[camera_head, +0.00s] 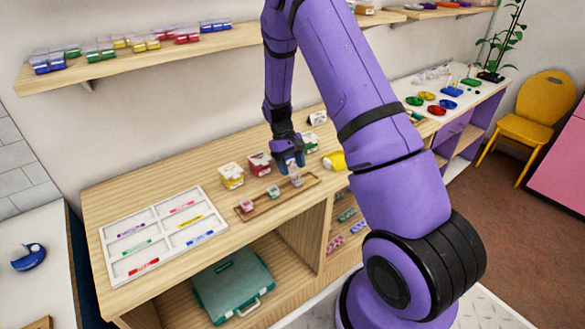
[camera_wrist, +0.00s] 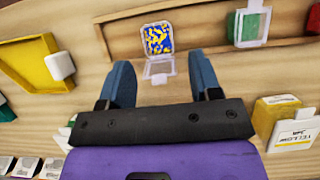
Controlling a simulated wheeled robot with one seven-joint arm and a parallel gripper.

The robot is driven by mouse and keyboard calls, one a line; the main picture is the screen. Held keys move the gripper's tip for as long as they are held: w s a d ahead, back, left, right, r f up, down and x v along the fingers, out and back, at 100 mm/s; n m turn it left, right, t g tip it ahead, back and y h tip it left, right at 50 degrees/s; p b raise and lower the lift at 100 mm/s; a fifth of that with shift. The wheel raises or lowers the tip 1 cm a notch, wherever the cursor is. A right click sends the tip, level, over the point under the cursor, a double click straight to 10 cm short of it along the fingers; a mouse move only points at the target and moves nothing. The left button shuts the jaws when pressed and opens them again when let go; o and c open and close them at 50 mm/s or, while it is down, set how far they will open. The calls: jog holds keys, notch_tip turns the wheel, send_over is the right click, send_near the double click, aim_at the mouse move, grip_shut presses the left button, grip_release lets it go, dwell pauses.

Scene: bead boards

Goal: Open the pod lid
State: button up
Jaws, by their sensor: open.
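A small clear pod (camera_wrist: 158,38) holds yellow and blue beads. It stands on the wooden tray (camera_head: 312,184) and shows in the head view (camera_head: 296,179) just below my gripper (camera_head: 290,163). In the wrist view its clear square lid (camera_wrist: 159,69) appears swung out from the pod on the side facing me, so the lid looks open. My gripper (camera_wrist: 160,68) is open and empty, with one blue finger on each side of the lid. Whether a finger touches the lid, I cannot tell.
Two other pods, one pink (camera_head: 246,206) and one green (camera_head: 273,192), stand on the tray's left part. A yellow container (camera_head: 335,160) is at the right. A sorting board (camera_head: 160,222) lies left.

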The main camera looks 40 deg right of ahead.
jog(key=v, duration=0.9)
jog(key=shift+r, duration=0.4)
jog(key=shift+w, duration=0.1)
